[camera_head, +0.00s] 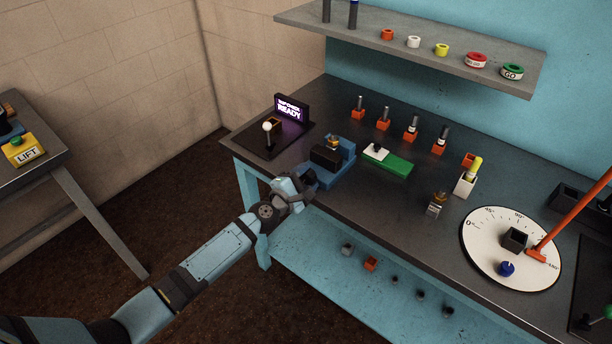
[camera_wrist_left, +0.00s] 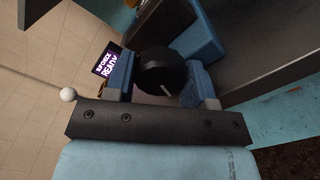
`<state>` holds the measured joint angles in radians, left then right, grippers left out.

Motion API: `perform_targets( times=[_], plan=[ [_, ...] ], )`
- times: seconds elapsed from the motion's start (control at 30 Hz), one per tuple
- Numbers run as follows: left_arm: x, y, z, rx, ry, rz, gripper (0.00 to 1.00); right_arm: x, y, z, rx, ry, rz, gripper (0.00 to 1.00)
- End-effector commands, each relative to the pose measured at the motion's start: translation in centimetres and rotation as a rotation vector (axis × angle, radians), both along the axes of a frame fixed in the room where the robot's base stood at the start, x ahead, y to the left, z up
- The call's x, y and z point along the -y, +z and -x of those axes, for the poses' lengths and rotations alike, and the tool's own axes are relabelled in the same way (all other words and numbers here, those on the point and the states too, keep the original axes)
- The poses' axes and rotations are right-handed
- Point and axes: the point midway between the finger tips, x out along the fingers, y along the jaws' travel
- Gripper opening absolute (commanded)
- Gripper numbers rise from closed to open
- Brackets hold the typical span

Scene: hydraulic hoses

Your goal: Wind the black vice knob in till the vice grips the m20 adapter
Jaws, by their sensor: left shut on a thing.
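The blue vice (camera_head: 342,172) stands at the bench's front edge, left of the middle, with dark jaw blocks (camera_head: 325,157). A small brass-coloured fitting, seemingly the m20 adapter (camera_head: 333,143), shows at the top of the jaws; I cannot tell whether they touch it. My left gripper (camera_head: 307,179) is at the near-left end of the vice. In the left wrist view, the black knob (camera_wrist_left: 160,66) with a white mark sits between the two blue fingers (camera_wrist_left: 163,84), which are shut on it. The knob is hidden in the head view. My right gripper is not in view.
A lit READY sign (camera_head: 291,110) and a white-balled lever (camera_head: 267,127) stand left of the vice. A green block (camera_head: 388,161) lies to its right. Farther right are a brass-topped fitting (camera_head: 437,204) and a white dial (camera_head: 490,254). Open floor lies in front.

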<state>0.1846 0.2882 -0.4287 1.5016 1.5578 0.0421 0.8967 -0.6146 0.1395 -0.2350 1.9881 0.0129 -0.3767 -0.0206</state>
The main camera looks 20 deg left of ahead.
Motion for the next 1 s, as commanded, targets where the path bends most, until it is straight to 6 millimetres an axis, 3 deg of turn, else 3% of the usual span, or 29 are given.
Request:
perform_targets(
  times=[0.5, 1.0],
  plan=[
    [-0.01, -0.11, 0.05, 0.139, -0.002, -0.392, 0.26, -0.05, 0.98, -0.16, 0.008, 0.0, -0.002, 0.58],
    [-0.01, -0.13, 0.05, 0.187, -0.002, -0.524, 0.26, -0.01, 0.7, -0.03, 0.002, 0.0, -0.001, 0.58]
  ],
)
